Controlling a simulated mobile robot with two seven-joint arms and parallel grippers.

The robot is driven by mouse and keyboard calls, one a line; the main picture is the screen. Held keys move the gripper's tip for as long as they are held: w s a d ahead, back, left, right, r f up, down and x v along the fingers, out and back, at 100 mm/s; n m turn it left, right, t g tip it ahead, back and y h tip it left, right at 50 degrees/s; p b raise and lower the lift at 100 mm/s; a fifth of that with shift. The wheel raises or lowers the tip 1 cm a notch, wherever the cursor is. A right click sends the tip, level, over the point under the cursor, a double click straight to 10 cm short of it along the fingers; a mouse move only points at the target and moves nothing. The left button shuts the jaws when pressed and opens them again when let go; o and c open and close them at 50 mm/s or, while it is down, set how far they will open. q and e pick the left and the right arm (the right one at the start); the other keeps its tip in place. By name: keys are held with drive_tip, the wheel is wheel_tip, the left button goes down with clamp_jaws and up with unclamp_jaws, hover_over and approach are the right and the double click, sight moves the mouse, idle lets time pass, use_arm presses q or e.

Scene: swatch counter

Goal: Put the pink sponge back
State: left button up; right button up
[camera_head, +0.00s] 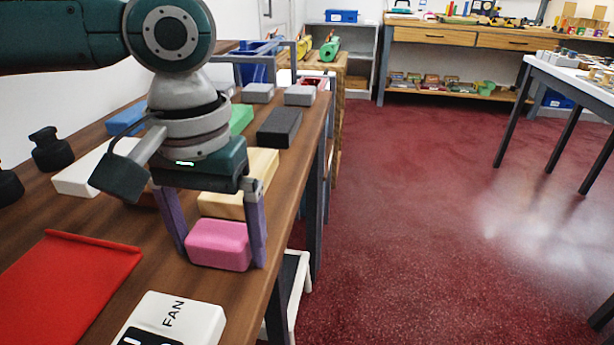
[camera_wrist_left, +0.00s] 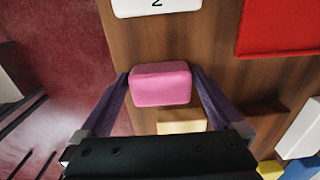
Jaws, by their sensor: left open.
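The pink sponge (camera_head: 219,245) is near the right edge of the wooden counter in the head view. My left gripper (camera_head: 226,257) points down over it, open, with one purple finger on either side of the sponge. In the left wrist view the sponge (camera_wrist_left: 160,84) sits between the two fingertips (camera_wrist_left: 160,78), with its near side facing me. I cannot tell whether the fingers touch it. My right gripper is not in view.
A pale yellow block (camera_head: 262,165) and a dark block (camera_head: 279,127) lie behind the sponge. The counter's right edge is close by.

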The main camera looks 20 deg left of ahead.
sight(218, 236)
use_arm(q)
drive_tip(key=shift+r, duration=0.1)
wheel_tip(218, 236, up, 12)
drive_tip(key=p, duration=0.3)
drive_tip(key=shift+d, duration=0.1)
idle(0.3)
drive_tip(key=s+d+r+m+t+h+p, duration=0.3)
drive_tip(key=s+d+m+p, duration=0.35)
drive_tip(key=d+p, duration=0.5)
drive_tip(key=s+a+r+n+y+p, duration=0.25)
drive_tip(key=s+a+p, duration=0.25)
drive_tip(key=s+a, duration=0.4)
wheel_tip(218, 236, up, 37)
drive_tip(key=p, duration=3.7)
drive_tip(key=shift+d+m+t, duration=0.2)
drive_tip(key=shift+m+t, duration=0.1)
